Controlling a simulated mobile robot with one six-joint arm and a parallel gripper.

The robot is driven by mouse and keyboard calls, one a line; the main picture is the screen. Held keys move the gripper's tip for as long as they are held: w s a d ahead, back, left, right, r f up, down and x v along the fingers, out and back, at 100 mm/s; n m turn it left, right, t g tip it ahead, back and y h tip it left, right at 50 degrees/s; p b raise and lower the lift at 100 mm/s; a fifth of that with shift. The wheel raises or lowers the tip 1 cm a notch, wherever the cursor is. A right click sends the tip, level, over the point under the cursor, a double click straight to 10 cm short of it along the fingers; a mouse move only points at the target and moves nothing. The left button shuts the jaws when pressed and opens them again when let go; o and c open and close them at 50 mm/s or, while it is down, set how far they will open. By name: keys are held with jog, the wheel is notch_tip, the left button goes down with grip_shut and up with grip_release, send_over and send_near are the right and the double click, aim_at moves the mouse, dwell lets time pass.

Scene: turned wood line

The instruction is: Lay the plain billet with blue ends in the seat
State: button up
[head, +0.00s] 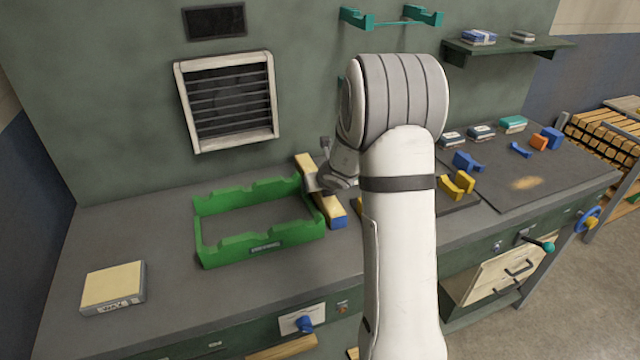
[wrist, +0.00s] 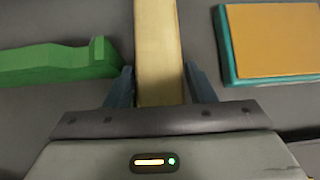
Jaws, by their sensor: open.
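A plain pale wood billet (head: 329,206) with a blue near end lies just right of the green notched frame in the head view; its far end colour is unclear. In the wrist view the billet (wrist: 159,50) runs between my two jaws. My gripper (head: 314,183) is open around the billet, with a small gap visible on each side in the wrist view (wrist: 160,88). A pair of yellow cradle blocks (head: 458,186) stands right of my arm; I cannot tell whether they are the seat.
The green frame (head: 225,246) is left of the billet. A teal-edged block with an orange top (wrist: 275,42) lies to the billet's right in the wrist view. A boxed pale block (head: 112,286) lies at the front left. Blue and orange pieces (head: 540,142) lie on the right mat.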

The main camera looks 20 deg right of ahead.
jog(key=shift+s+r, duration=0.15)
jog(key=shift+r, duration=0.25)
jog(key=p+v, duration=0.3)
jog(key=v, duration=0.8)
jog(key=shift+s+a+r, duration=0.1)
jog(key=shift+r, duration=0.05)
jog(key=s+a+r+n+g+y, duration=0.15)
jog(key=s+a+r+n, duration=0.25)
jog(key=s+a+n, duration=0.45)
jog(key=s+a+r+n+g+y, duration=0.15)
jog(key=s+a+r+n, duration=0.35)
jog(key=n, duration=0.7)
jog(key=s+d+n+g+h, duration=0.1)
jog(key=s+n, duration=0.6)
jog(key=s+d+f+n+g+h, duration=0.1)
jog(key=s+n+g+h, duration=0.1)
jog(key=s+n, duration=0.5)
jog(key=shift+d+f+n, duration=0.3)
jog(key=shift+n, duration=0.05)
jog(key=shift+s+d, duration=0.2)
jog(key=shift+d, duration=0.1)
jog(key=shift+c, duration=1.5)
